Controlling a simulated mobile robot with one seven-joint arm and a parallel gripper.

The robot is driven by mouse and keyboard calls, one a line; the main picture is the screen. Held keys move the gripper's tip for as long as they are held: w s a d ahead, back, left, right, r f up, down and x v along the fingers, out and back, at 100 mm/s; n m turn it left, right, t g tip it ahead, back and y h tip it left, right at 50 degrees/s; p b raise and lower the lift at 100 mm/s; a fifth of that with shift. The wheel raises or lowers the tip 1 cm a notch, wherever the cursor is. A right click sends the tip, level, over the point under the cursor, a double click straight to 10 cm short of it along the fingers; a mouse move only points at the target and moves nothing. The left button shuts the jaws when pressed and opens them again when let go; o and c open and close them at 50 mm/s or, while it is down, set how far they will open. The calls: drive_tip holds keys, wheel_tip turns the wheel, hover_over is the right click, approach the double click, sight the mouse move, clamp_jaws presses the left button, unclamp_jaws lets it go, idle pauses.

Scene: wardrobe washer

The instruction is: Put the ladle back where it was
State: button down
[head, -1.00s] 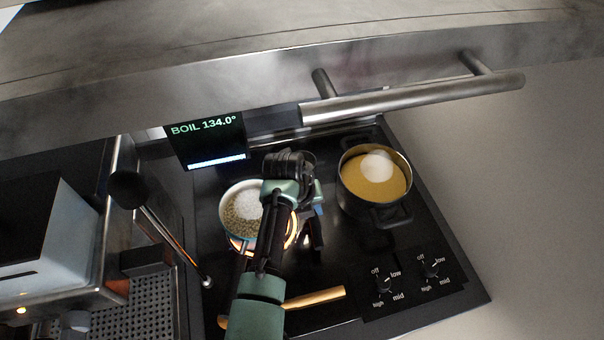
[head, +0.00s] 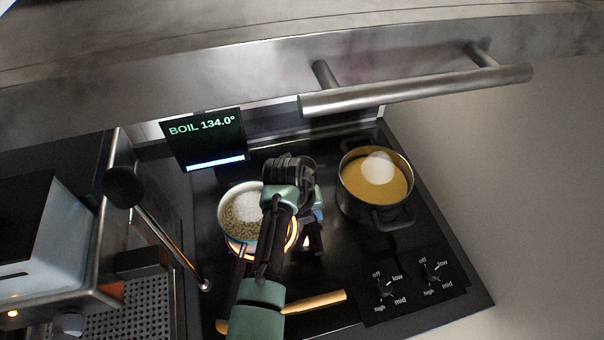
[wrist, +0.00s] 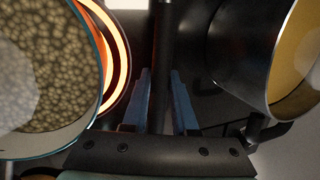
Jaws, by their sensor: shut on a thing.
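My gripper (wrist: 162,105) is low over the hob, between the two pots. In the wrist view its blue fingers are shut on a dark upright bar (wrist: 163,45), which looks like the ladle's handle. The ladle's bowl cannot be made out. In the head view my arm hides most of the grip, and a dark piece (head: 316,240) shows beside the fingers. The left pot (head: 228,222) holds pale grains and sits on a glowing ring. The right pot (head: 378,213) holds a yellow liquid with a pale round patch.
A wooden stick (head: 318,300) lies at the hob's front, partly behind my arm. A metal rod with a black knob (head: 124,187) leans at the left by the steel machine (head: 105,240). A display (head: 205,140) reads BOIL 134.0°. A steel handle bar (head: 420,90) hangs above the hob.

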drive_tip(key=shift+f, duration=0.15)
drive_tip(key=c, duration=0.6)
unclamp_jaws()
drive_tip(key=shift+r+p, duration=3.7)
drive_tip(key=shift+r, duration=1.35)
drive_tip(key=p+v, duration=1)
drive_tip(key=v, duration=0.2)
